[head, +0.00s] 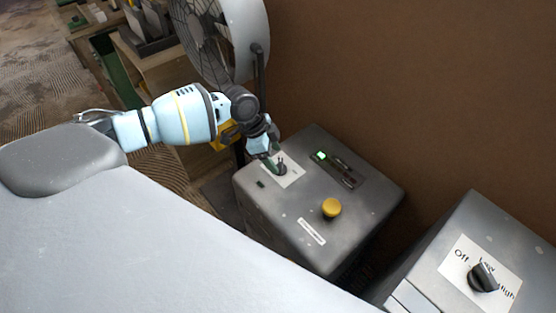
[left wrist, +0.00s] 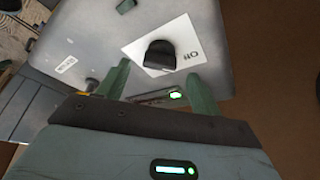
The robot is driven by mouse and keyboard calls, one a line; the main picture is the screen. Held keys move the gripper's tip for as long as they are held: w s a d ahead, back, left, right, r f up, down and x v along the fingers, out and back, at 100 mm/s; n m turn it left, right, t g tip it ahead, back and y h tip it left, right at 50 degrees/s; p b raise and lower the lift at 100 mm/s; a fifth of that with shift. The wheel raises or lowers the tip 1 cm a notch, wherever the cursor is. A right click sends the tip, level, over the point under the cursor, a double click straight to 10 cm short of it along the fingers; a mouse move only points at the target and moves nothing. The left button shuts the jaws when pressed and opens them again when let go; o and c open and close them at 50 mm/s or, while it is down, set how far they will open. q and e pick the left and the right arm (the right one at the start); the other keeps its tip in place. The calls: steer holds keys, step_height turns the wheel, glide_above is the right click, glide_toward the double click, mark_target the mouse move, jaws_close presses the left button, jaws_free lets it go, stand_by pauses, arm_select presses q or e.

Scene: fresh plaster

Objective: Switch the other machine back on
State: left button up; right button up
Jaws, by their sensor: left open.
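A grey machine (head: 352,235) stands against the brown wall, its top carrying a black rotary knob (head: 281,169) on a white label, a green-lit panel (head: 320,156) and a yellow button (head: 331,207). My left gripper (head: 273,161) is over the knob, partly hiding it. In the left wrist view, the open green fingers (left wrist: 157,70) point at the black knob (left wrist: 159,54), which lies just ahead of and between their tips. Contact cannot be told. A second grey machine (head: 430,265) at right has a black knob (head: 482,277) labelled Off, Low, High. My right gripper is out of view.
A large fan (head: 215,35) on a dark stand rises behind my left arm. A wooden bench (head: 150,62) with trays is at the back left. The brown wall (head: 400,80) closes off the right. A narrow gap separates the two machines.

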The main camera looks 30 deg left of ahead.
mark_target(279, 163)
arm_select(q)
steer(key=shift+x, duration=1.6)
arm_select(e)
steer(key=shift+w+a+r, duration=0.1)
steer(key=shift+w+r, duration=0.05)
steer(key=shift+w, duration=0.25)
